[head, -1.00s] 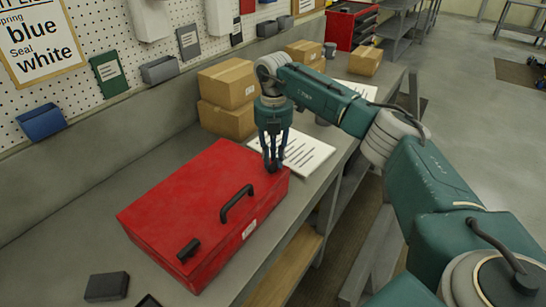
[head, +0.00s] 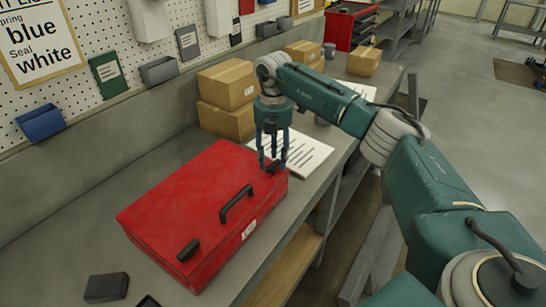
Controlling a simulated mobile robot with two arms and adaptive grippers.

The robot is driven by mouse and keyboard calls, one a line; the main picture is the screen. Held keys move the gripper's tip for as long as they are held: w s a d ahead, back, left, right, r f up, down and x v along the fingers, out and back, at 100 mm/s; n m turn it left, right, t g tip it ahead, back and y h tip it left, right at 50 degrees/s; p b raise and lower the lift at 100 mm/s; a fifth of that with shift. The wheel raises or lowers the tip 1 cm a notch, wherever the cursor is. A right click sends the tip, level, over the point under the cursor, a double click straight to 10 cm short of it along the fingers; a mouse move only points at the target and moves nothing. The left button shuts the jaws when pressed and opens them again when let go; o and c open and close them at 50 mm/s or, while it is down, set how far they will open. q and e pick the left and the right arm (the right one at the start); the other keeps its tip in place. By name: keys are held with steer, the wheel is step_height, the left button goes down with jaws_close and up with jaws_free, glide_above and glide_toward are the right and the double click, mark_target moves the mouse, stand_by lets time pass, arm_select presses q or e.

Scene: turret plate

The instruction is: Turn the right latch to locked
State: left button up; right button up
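A closed red case (head: 170,207) lies on the workbench. A black handle (head: 236,204) is on its front side. The left latch (head: 188,250) is a small black bar near the case's near left end. The right latch (head: 272,168) is a small dark piece near the far right end, partly hidden by my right gripper. My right gripper (head: 273,167) points down over that end, its fingers apart on either side of the right latch. I cannot tell whether the fingers touch the latch. It appears to hold nothing. My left gripper is out of view.
Printed sheets (head: 305,152) lie behind the case, with stacked cardboard boxes (head: 226,98) by the wall. A dark block (head: 106,287) sits at the bench's near left. Bins hang on the pegboard. The bench (head: 70,235) left of the case is clear.

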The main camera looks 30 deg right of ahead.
steer(key=shift+r, duration=0.15)
step_height(320, 180, up, 12)
stand_by(0.5)
steer(key=shift+s+f, duration=0.1)
steer(key=shift+f, duration=0.15)
